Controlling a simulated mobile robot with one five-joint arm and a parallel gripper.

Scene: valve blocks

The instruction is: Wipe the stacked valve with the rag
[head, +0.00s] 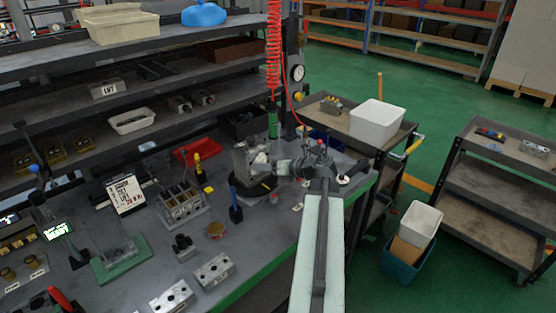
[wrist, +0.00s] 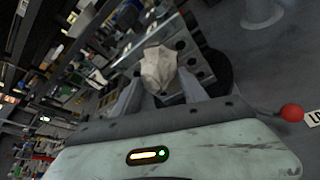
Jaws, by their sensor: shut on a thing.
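My gripper (wrist: 160,88) is shut on a pale, crumpled rag (wrist: 158,66), which bulges out between the fingertips. In the head view my gripper (head: 282,167) reaches in from the right over the bench. The rag (head: 260,158) shows there as a whitish patch against the grey stacked valve (head: 241,162). The stacked valve, a grey block with dark round holes, also shows in the wrist view (wrist: 200,68) right behind the rag. It stands on a dark round base. The rag overlaps its face; I cannot tell how firmly they touch. The rag hides part of the valve.
A blue-handled tool (head: 235,206), a small round tin (head: 216,230) and a valve block with several dark spools (head: 182,206) stand left of the valve. A red tray (head: 195,150) lies behind. A red hose hangs close behind my gripper. A cart with a white bin (head: 377,122) stands right.

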